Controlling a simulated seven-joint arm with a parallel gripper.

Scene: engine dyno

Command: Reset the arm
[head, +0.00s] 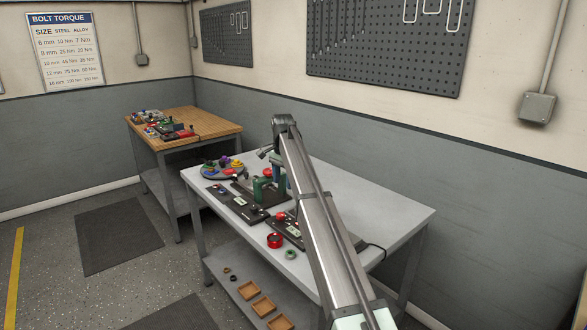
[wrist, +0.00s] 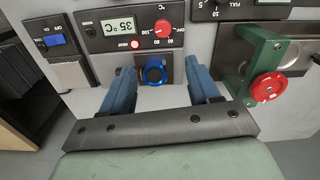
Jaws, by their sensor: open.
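My gripper (wrist: 161,76) is open in the wrist view, its two blue fingers spread apart. A blue ring-shaped knob (wrist: 155,71) shows between the fingers, on or just in front of a grey panel. I see no finger clearly touching it, and nothing is held. In the head view my arm reaches from the bottom right up over the grey workbench (head: 385,211) and bends down at its far end. My fingers are not clearly seen there.
The panel has a 35 °C display (wrist: 118,27), a red dial (wrist: 163,29) and a blue switch (wrist: 57,40). A green fixture with a red knob (wrist: 265,87) stands close right of my gripper. A wooden-topped bench (head: 215,126) stands behind left. The workbench's right end is clear.

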